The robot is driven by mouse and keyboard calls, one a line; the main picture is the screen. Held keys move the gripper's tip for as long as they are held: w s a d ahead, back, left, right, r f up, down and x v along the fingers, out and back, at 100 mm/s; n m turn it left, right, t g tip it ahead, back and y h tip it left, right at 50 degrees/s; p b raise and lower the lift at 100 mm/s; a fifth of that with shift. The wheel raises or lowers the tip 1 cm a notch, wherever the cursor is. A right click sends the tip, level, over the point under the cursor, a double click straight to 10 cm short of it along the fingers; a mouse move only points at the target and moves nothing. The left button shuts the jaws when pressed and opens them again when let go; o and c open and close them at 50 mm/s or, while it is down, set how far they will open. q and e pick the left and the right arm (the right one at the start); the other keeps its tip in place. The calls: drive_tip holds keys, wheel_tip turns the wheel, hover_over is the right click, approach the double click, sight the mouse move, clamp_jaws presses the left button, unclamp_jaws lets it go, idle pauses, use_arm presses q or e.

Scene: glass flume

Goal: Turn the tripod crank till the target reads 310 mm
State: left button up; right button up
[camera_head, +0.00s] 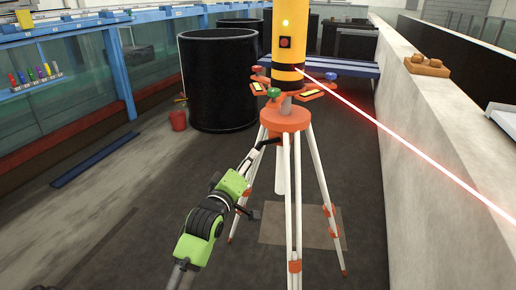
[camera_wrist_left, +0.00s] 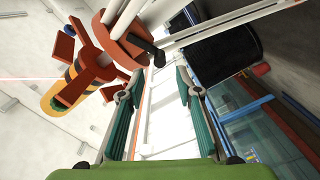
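The tripod (camera_head: 295,200) has white legs and an orange head, and carries a yellow and black laser instrument (camera_head: 287,55) with a red beam running right. A black crank (camera_head: 268,142) sticks out left from the tripod head. It also shows in the wrist view (camera_wrist_left: 147,47), just beyond my fingertips. My left gripper (camera_head: 254,157) comes up from the lower left, close below the crank. Its fingers are apart in the left wrist view (camera_wrist_left: 154,84), with white tripod parts behind the gap. I cannot tell whether they touch the crank. No target reading is legible. My right gripper is not in view.
A large black tank (camera_head: 219,80) and a red bucket (camera_head: 178,121) stand behind, left of the tripod. The blue-framed glass flume (camera_head: 60,100) runs along the left. A concrete wall (camera_head: 425,130) with a brown object (camera_head: 427,66) on it bounds the right. Floor left of my arm is mostly clear.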

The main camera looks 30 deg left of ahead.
sight(257, 149)
use_arm(q)
drive_tip(key=x, duration=0.7)
drive_tip(key=shift+w+p, duration=0.35)
clamp_jaws()
